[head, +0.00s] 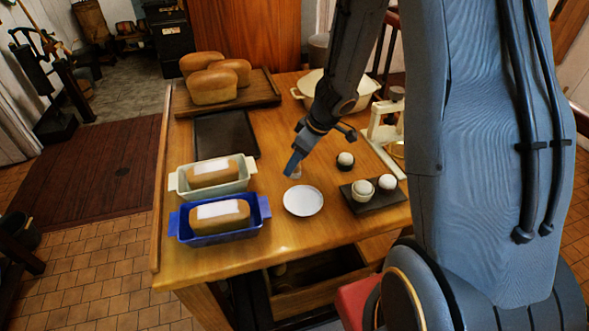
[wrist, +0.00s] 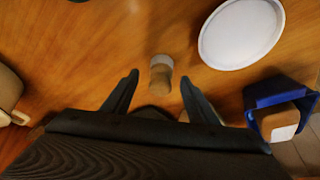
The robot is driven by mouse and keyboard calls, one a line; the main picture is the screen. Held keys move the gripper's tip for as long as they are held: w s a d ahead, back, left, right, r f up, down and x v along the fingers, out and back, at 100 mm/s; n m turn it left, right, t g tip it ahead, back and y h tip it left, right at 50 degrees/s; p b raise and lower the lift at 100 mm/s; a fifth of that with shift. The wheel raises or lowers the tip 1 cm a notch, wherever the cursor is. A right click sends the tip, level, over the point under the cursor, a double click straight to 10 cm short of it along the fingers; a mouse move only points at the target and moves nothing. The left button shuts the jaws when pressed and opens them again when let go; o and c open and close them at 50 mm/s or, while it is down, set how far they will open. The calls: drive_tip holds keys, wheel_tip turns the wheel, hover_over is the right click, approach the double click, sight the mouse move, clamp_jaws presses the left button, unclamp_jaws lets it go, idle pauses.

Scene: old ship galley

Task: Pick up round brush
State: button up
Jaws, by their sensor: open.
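The round brush, a small stubby piece with a pale round end and a brown body, shows in the wrist view (wrist: 161,62) between and just beyond my fingertips. In the head view it is a small pale shape (head: 297,173) on the wooden table, partly hidden by my finger. My gripper (wrist: 159,79) is open, its two dark fingers apart on either side of the brush, with nothing held. In the head view my gripper (head: 292,163) points down beside the brush. I cannot tell the exact height of the fingertips above the table.
A white plate (head: 303,213) lies just in front of the brush. Blue (head: 222,238) and pale green (head: 214,188) loaf dishes stand left. A dark slate (head: 374,204) with round-topped cups and a balance scale (head: 385,140) stand right. Loaves on a board (head: 265,88) are behind.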

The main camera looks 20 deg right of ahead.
drive_tip(key=shift+x, duration=0.85)
drive_tip(key=shift+r, duration=0.1)
drive_tip(key=shift+s, duration=0.1)
drive_tip(key=shift+c, duration=0.4)
drive_tip(key=c, duration=1.2)
drive_tip(key=shift+o, duration=0.2)
drive_tip(key=shift+r, duration=0.1)
wheel_tip(320, 180, up, 10)
drive_tip(key=p, duration=0.3)
